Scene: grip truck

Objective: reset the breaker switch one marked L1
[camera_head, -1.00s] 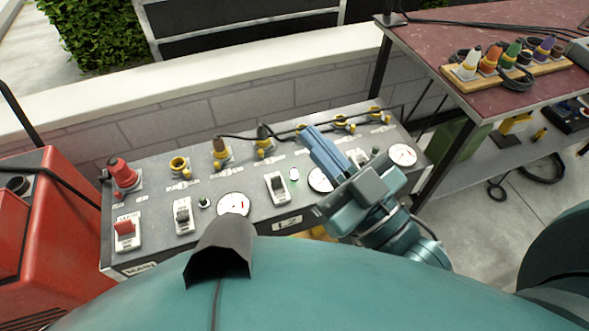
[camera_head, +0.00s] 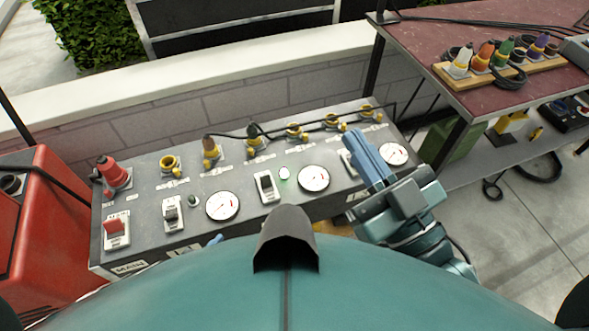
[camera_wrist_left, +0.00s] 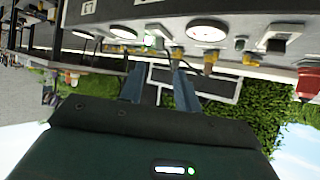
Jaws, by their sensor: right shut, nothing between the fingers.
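The grey breaker panel (camera_head: 240,175) slopes below me. I take the small switch (camera_head: 172,213), second from the left after the red main switch (camera_head: 117,230), as L1; its label is partly hidden. In the left wrist view, turned upside down, that switch seems to be at upper right (camera_wrist_left: 278,35). My right gripper (camera_head: 366,152) is shut and empty over the panel's right part, by the third switch. My left gripper (camera_wrist_left: 158,88) has its blue fingers apart, with nothing between them; in the head view only a blue tip (camera_head: 215,240) shows at the panel's front edge.
A red plug (camera_head: 114,175) and several yellow sockets with a black cable line the panel's back. Another switch (camera_head: 267,186) stands between two gauges. A red machine (camera_head: 50,210) is at left, a shelf (camera_head: 480,100) at right. A block wall is behind.

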